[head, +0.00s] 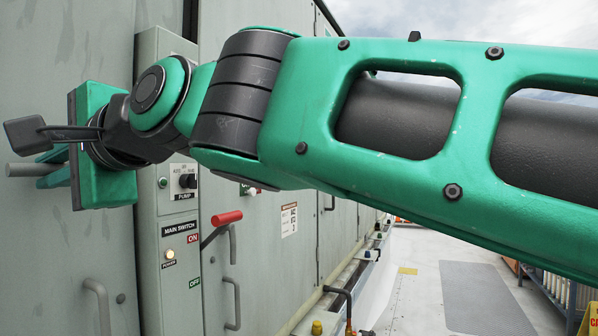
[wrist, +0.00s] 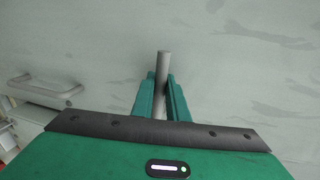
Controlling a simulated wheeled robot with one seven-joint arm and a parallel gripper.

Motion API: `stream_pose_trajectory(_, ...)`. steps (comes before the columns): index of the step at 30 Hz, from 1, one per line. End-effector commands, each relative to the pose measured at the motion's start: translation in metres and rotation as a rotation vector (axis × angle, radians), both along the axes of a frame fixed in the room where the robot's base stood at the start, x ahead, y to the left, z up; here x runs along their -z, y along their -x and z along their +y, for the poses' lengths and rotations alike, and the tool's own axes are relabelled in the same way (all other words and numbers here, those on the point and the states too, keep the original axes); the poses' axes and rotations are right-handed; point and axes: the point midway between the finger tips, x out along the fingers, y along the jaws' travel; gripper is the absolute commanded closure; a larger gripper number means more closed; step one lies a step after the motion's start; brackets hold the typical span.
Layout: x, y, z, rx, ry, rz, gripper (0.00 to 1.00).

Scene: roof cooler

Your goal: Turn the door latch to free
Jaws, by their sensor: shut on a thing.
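The door latch is a grey round bar (head: 20,170) on the grey-green door panel at the far left of the head view. It lies about level there. My gripper (head: 50,172) is shut on it, with the green fingers on either side of the bar. In the wrist view the bar (wrist: 163,62) sticks out past the fingertips of my gripper (wrist: 161,88). The latch's pivot and the rest of its length are hidden by my gripper and wrist.
A control box stands right of the latch, with a pump switch (head: 187,181) and a power lamp (head: 169,254). Beside it is a red-handled main switch lever (head: 226,218). Door handles (head: 98,305) sit lower; one shows in the wrist view (wrist: 47,84). Open walkway (head: 480,290) lies right.

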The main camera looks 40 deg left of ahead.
Motion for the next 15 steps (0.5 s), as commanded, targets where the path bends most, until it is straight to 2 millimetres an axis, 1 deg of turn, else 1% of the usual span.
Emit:
stream_pose_trajectory(1,-0.004,-0.0082,0.0013,0.016,-0.008,0.003,1.0)
stream_pose_trajectory(2,-0.0042,-0.0082,0.0013,0.016,-0.008,0.003,1.0)
stream_pose_trajectory(3,-0.0042,-0.0081,0.0013,0.016,-0.008,0.003,0.77)
stream_pose_trajectory(4,-0.004,-0.0076,0.0012,0.015,-0.008,0.002,0.7)
stream_pose_trajectory(5,-0.0038,-0.0069,0.0011,0.013,-0.007,0.002,0.68)
stream_pose_trajectory(15,-0.003,-0.0035,-0.0014,0.006,-0.005,-0.001,0.68)
